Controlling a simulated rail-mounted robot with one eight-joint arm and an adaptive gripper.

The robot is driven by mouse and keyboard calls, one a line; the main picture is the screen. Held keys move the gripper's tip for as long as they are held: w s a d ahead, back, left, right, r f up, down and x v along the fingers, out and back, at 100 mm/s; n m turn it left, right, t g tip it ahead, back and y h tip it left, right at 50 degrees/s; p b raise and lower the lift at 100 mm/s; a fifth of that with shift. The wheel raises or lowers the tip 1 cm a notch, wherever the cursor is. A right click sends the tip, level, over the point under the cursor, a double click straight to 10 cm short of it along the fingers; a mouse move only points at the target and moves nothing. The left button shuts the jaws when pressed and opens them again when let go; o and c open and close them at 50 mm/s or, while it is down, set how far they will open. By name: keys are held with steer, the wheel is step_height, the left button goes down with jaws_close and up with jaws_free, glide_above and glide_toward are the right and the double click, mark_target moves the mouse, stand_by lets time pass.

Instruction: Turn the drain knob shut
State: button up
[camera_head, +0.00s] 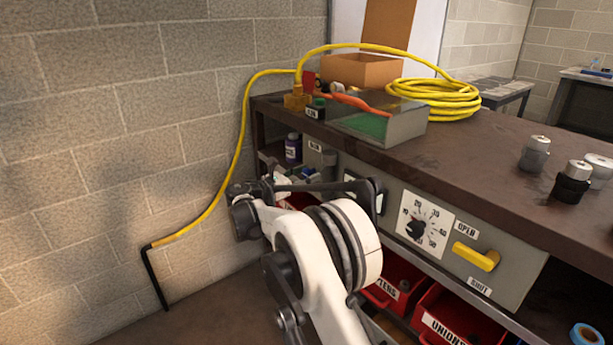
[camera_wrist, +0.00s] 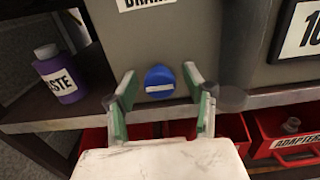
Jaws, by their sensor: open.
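The drain knob (camera_wrist: 159,82) is a round blue knob with a white bar lying nearly level across it, on the front of a grey panel (camera_wrist: 205,35). A partly cut-off label (camera_wrist: 146,3) is above it. My gripper (camera_wrist: 160,76) is open in the wrist view. Its green-padded fingers are on the left and right of the knob, with gaps on both sides. I cannot tell how far the fingertips are from the panel. In the head view my arm hides the knob, and my gripper is mostly hidden.
A purple bottle (camera_wrist: 60,77) stands left of the panel. Red bins (camera_head: 455,318) are under it. A dial (camera_head: 423,229) and yellow handle (camera_head: 476,256) are to the right. A yellow hose (camera_head: 435,97) and glass box (camera_head: 378,124) lie on the bench top (camera_head: 470,160).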

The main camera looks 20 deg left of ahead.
jaws_close()
